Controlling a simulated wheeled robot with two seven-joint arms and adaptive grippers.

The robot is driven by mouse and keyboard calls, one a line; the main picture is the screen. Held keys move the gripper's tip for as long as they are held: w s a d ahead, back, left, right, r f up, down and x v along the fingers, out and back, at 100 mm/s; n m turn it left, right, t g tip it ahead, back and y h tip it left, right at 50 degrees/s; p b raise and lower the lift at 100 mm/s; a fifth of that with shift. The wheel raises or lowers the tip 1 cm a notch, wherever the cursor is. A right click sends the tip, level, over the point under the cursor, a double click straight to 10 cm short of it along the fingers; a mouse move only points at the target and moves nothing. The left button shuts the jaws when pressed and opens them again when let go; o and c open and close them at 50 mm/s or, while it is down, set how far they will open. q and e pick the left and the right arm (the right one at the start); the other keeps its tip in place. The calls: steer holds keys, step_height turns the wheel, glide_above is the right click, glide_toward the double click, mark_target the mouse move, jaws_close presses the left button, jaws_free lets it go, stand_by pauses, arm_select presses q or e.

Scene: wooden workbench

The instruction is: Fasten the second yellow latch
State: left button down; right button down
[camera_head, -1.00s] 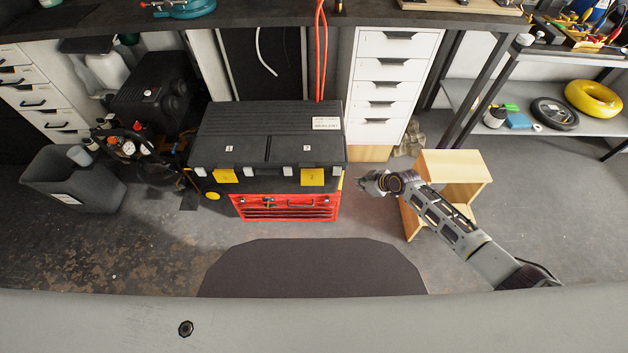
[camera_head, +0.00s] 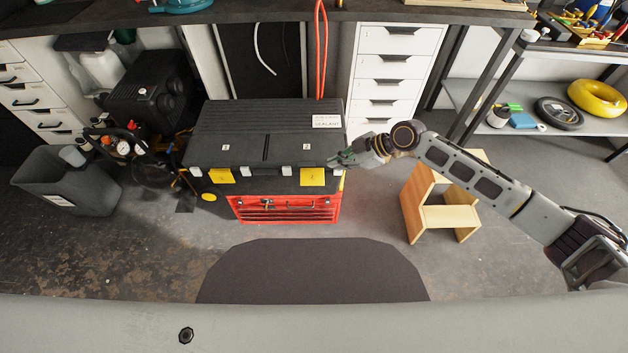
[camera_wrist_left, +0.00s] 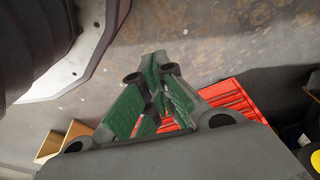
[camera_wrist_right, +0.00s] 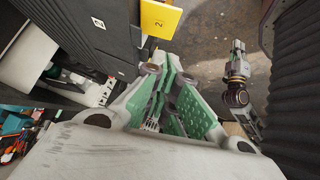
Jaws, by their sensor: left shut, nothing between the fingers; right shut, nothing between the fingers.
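A large black toolbox (camera_head: 238,130) lies closed on a red tool chest (camera_head: 285,214). Two yellow latches are on its front: the left one (camera_head: 222,175) and the right one (camera_head: 313,177). In the right wrist view the yellow latch marked 2 (camera_wrist_right: 160,18) stands out from the box side as a flat plate. My right gripper (camera_head: 335,161) is shut and empty at the box's front right corner, just above and right of the right latch; its green-padded fingers (camera_wrist_right: 170,62) show apart from the plate. My left gripper (camera_wrist_left: 155,62) is shut and empty, outside the head view.
A wooden step stool (camera_head: 450,217) stands right of the chest under my right arm. White drawers (camera_head: 395,75) stand behind. A grey bin (camera_head: 68,185) and a black compressor (camera_head: 150,95) are at left. The floor in front is clear.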

mark_target(304, 184)
arm_select(q)
steer(key=shift+w+d+r, duration=0.15)
arm_select(e)
steer(key=shift+s+a+r+n+g, duration=0.1)
steer(key=shift+s+r+n+g, duration=0.25)
steer(key=shift+s+r, duration=0.25)
steer(key=shift+a+f, duration=0.1)
steer(key=shift+a, duration=0.05)
